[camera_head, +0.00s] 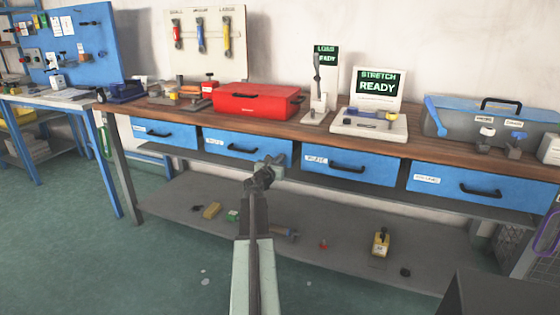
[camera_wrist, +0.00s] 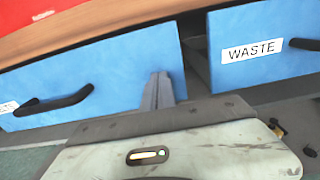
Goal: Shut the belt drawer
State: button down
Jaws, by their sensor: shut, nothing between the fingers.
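Several blue drawers hang under the workbench, and no label that I can read says belt. The second drawer from the left (camera_head: 240,146) has a black handle and a label too small to read. It also shows in the wrist view (camera_wrist: 125,65), with its label cut off at the left edge. Its right end stands beside a dark gap; I cannot tell how far it is out. My gripper (camera_head: 272,166) is shut and empty in front of this drawer's right part. Its fingertips show in the wrist view (camera_wrist: 159,88), close to the face; contact is unclear.
The drawer to the right (camera_wrist: 265,50) reads WASTE. A red case (camera_head: 255,101) stands on the wooden bench top (camera_head: 425,152) above. A grey lower shelf (camera_head: 340,250) holds several small items. Green floor (camera_head: 70,240) is clear at the left.

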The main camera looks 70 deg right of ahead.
jog(key=a, duration=1.4)
